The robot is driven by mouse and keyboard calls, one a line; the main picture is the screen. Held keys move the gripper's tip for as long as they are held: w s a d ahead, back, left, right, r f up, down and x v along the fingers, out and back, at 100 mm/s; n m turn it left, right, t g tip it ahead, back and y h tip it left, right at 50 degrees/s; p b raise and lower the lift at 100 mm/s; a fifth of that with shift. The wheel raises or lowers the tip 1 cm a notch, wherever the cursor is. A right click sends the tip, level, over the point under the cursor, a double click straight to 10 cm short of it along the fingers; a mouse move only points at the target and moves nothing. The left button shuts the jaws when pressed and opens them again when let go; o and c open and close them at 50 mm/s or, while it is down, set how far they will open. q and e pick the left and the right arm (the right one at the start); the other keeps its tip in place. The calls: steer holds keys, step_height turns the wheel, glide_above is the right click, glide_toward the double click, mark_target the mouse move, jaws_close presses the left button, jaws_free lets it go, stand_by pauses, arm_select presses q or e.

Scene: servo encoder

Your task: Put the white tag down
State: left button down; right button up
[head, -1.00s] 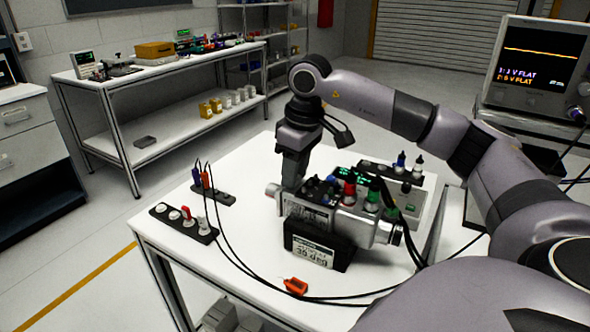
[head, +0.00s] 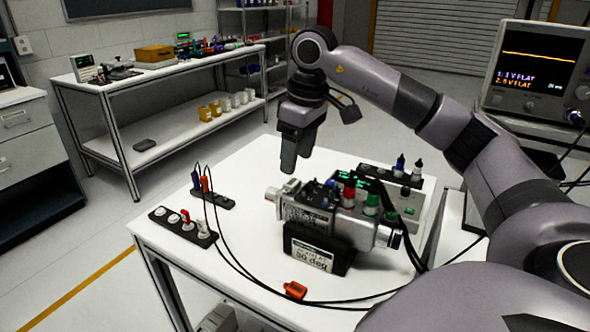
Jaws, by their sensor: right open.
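My right gripper (head: 291,163) points down above the left end of the metal servo unit (head: 330,213) and is open, with nothing visible between its fingers. A black holder strip (head: 160,215) lies near the left edge of the white table. White pieces and a red one sit on it; the white one at its right end (head: 203,228) stands up and may be the white tag, but I cannot tell for sure. An orange-red tag (head: 295,290) lies flat near the front edge. My left gripper is not in view.
Black cables loop from a small strip (head: 224,201) across the table (head: 245,262). An oscilloscope (head: 530,75) stands at right. A bench (head: 100,87) stands behind left.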

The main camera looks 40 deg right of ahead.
step_height(320, 180, up, 7)
steer(key=s, duration=0.1)
steer(key=shift+p, duration=0.3)
steer(key=shift+d+f, duration=0.1)
steer(key=shift+f, duration=0.05)
